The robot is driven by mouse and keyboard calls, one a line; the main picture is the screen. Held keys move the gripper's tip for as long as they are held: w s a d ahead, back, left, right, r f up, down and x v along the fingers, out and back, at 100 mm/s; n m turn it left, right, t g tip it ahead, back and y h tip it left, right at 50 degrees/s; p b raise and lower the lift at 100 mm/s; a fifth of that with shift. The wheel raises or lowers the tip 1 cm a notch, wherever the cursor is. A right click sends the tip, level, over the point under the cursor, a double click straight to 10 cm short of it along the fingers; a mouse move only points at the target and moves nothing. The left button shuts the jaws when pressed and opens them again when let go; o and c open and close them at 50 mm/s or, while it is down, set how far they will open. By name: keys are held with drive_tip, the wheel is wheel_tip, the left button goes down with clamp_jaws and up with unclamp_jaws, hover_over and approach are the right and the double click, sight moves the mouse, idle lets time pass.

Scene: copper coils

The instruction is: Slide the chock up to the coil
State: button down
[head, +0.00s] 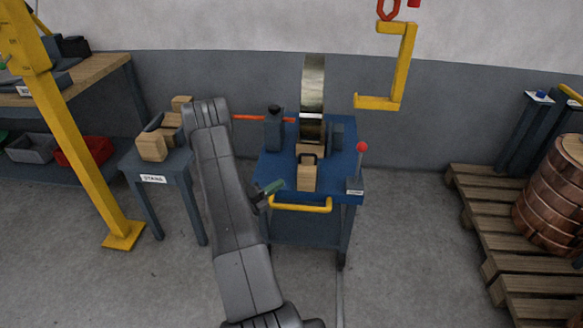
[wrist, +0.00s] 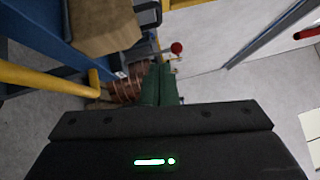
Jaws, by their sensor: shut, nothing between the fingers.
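The coil (head: 313,85) is a narrow metallic ring standing upright on the blue cart (head: 274,168). The wooden chock (head: 306,178) lies on the cart top in front of the coil, toward the yellow handle; the exact gap to the coil is hard to judge. My gripper (head: 275,187) has green fingers, shut and empty, left of the chock and near the handle. In the wrist view the shut fingers (wrist: 159,85) point past the wooden block (wrist: 105,25), which is apart from them at upper left. The coil cannot be made out there.
A yellow handle (head: 300,206) crosses the cart's front edge. A red-knobbed lever (head: 362,148) stands at its right. A stand (head: 154,180) with wooden blocks is left, a pallet (head: 480,215) with a copper coil right. A yellow hook (head: 402,75) hangs behind.

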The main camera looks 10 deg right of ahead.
sight(301, 162)
drive_tip(key=x, duration=0.4)
drive_tip(key=w+x, duration=0.1)
drive_tip(key=x, duration=0.2)
drive_tip(key=a+x, duration=0.1)
drive_tip(key=x, duration=0.3)
drive_tip(key=shift+w+d+r, duration=0.2)
drive_tip(key=shift+w+d, duration=0.2)
drive_tip(key=shift+w, duration=0.05)
drive_tip(key=shift+w+d+r, duration=0.15)
drive_tip(key=shift+w+d, duration=0.05)
drive_tip(key=shift+w, duration=0.35)
drive_tip(key=shift+w, duration=0.15)
